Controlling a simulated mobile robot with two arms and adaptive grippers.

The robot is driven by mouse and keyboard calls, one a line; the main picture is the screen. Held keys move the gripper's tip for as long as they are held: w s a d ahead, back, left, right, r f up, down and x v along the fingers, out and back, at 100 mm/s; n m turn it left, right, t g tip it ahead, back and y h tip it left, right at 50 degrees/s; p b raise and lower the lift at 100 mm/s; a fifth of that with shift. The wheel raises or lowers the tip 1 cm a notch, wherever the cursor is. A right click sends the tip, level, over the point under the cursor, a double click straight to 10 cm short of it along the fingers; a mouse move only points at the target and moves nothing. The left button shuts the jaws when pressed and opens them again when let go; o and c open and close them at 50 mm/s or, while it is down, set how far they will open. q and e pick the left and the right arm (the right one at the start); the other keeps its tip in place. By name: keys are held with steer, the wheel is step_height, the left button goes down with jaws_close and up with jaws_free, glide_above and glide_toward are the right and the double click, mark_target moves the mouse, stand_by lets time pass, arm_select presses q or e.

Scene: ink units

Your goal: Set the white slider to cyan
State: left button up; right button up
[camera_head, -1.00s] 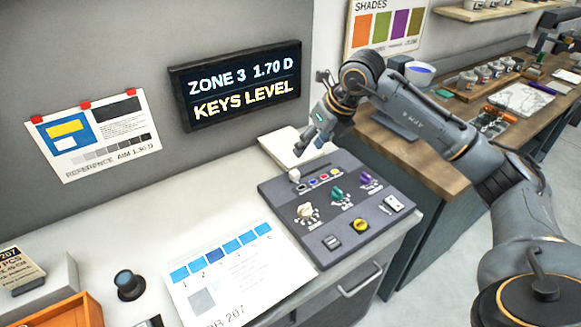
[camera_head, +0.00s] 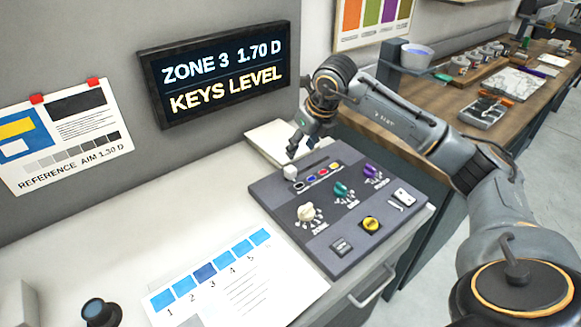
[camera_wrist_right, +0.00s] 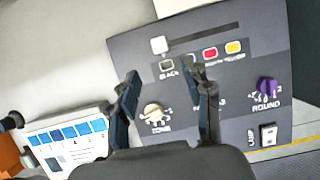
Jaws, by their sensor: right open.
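The white slider knob (camera_head: 291,172) sits at the left end of its slot on the dark control panel (camera_head: 280,201). In the right wrist view the white slider (camera_wrist_right: 158,44) is above the mark labelled black (camera_wrist_right: 167,65). A mostly hidden mark, a red mark (camera_wrist_right: 210,54) and a yellow mark (camera_wrist_right: 233,47) follow to the right. My right gripper (camera_head: 301,148) is above the panel's back edge near the slider, apart from it. In the wrist view its two fingers (camera_wrist_right: 168,88) are spread with nothing between them. My left gripper is out of view.
The panel carries a cream knob (camera_head: 308,213), a green knob (camera_head: 341,188), a purple knob (camera_head: 373,170) and a yellow button (camera_head: 371,223). A sheet with blue patches (camera_head: 240,290) lies in front. The display (camera_head: 220,75) reads "ZONE 3 1.70 D, KEYS LEVEL".

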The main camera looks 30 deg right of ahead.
mark_target(291, 169)
steer(key=p+x, duration=0.2)
steer(key=x, duration=0.9)
steer(key=shift+s, duration=0.1)
steer(key=shift+d, duration=0.1)
jaws_close()
